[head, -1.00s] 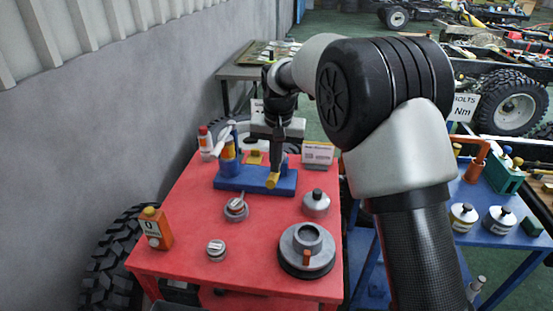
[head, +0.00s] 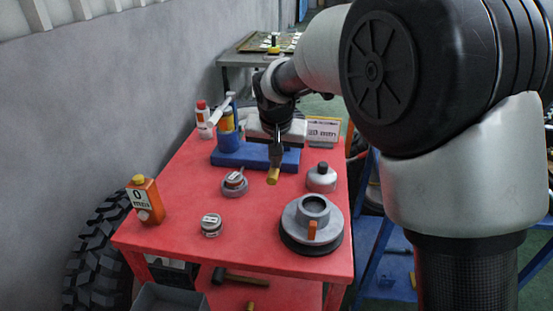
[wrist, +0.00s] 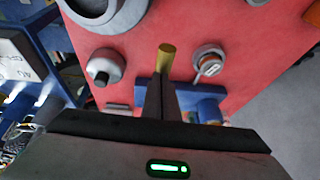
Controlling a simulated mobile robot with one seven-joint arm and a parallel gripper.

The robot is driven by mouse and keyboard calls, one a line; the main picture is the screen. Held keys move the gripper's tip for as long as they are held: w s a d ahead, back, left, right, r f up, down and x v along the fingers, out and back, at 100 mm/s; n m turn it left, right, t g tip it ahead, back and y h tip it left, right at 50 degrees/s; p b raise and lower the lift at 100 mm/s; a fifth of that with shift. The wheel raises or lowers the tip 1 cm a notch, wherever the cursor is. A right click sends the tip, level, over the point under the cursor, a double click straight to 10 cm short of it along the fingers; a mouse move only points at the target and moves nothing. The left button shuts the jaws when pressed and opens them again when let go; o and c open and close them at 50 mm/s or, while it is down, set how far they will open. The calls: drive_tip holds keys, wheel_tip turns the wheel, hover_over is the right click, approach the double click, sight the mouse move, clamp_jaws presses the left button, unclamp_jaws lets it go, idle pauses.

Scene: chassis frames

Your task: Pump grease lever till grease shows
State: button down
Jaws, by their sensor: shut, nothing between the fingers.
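The grease pump (head: 232,151) is a blue base with a blue and yellow cylinder at its left end, on the red table (head: 180,240). A pale lever (head: 221,108) slants up to the right beside the cylinder. A brass-yellow cylinder (head: 273,176) shows at the front of the base, and in the wrist view (wrist: 166,58). My gripper (head: 276,160) points down at the base's right part. Its fingers (wrist: 160,92) are shut and empty, just behind the brass piece. I cannot tell whether they touch it. My arm hides part of the base's back.
A sign (head: 322,131) is behind. The wall is on the left. Bare red surface lies at front left.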

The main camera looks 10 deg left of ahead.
sight(276, 173)
drive_tip(key=f, duration=0.1)
drive_tip(key=f+b, duration=0.1)
drive_tip(key=f, duration=0.1)
drive_tip(key=shift+s, duration=0.3)
drive_tip(key=shift+s+d+f, duration=0.1)
drive_tip(key=shift+s+f, duration=0.05)
drive_tip(key=shift+f, duration=0.2)
drive_tip(key=shift+s+f, duration=0.1)
drive_tip(key=shift+f, duration=0.05)
drive_tip(key=p+v, duration=0.4)
drive_tip(key=v, duration=1)
drive_tip(key=shift+d+r, duration=0.25)
drive_tip(key=shift+r, duration=0.05)
